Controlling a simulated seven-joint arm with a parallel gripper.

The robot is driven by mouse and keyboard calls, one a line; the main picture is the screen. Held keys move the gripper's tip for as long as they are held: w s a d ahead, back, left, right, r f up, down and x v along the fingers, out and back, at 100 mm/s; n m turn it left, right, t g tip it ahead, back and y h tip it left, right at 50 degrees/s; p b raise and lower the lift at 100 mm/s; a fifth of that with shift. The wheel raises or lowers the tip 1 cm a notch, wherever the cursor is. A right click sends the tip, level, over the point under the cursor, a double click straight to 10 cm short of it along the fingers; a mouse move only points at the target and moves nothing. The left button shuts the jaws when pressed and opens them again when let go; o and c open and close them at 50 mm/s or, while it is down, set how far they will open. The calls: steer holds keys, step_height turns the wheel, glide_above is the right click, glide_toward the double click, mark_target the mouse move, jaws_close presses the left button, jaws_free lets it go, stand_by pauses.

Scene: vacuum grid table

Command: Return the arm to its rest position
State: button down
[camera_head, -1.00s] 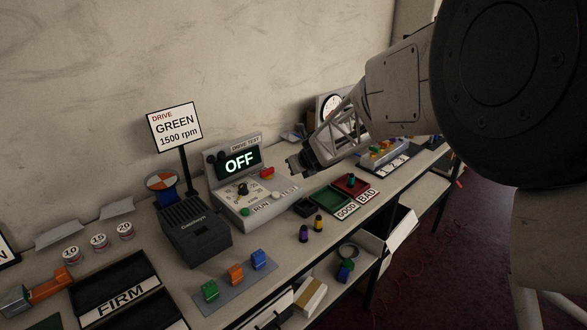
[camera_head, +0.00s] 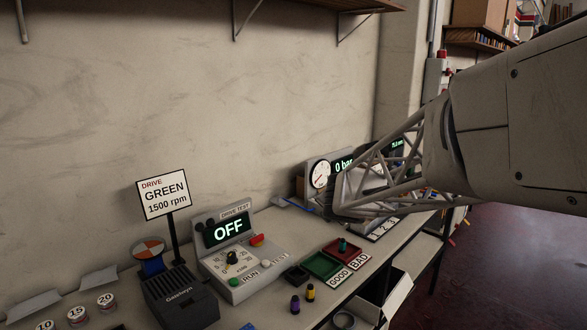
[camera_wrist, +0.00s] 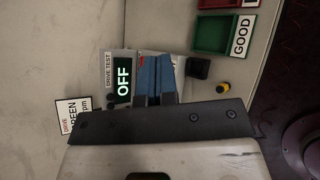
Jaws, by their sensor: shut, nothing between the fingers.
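My gripper (camera_wrist: 156,78) shows in the wrist view as two blue fingers side by side, shut with nothing between them. Behind them lies the drive test box (camera_wrist: 122,80), partly covered. In the head view my arm reaches in from the right and its lattice link hangs above the bench, right of the drive test box (camera_head: 240,262). The fingers cannot be made out there. The box's display reads OFF.
A sign (camera_head: 163,194) reading GREEN 1500 rpm stands left of the box. A green tray (camera_head: 322,265) and a red tray (camera_head: 343,246) lie right of it. A round gauge (camera_head: 320,174) stands near my arm. Purple (camera_head: 295,304) and yellow (camera_head: 310,292) pegs stand in front.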

steer(key=s+d+r+m+g+h, duration=0.1)
steer(key=s+d+m+g+h, duration=0.1)
steer(key=s+d+m, duration=0.5)
steer(key=s+d+r+m+g+h, duration=0.1)
steer(key=s+d+r+m+h, duration=0.15)
steer(key=s+m, duration=0.7)
steer(key=s+f+m+g+y, duration=0.1)
steer(key=s+m+g, duration=0.1)
steer(key=s, duration=0.6)
steer(key=s+a+f+m+g+y, duration=0.1)
steer(key=s+f+m, duration=0.1)
steer(key=s+m, duration=0.3)
steer(key=s+f+m+g+y, duration=0.2)
steer(key=s+m, duration=0.2)
steer(key=s, duration=0.7)
steer(key=shift+s+a+g, duration=0.2)
steer(key=shift+s+g, duration=0.1)
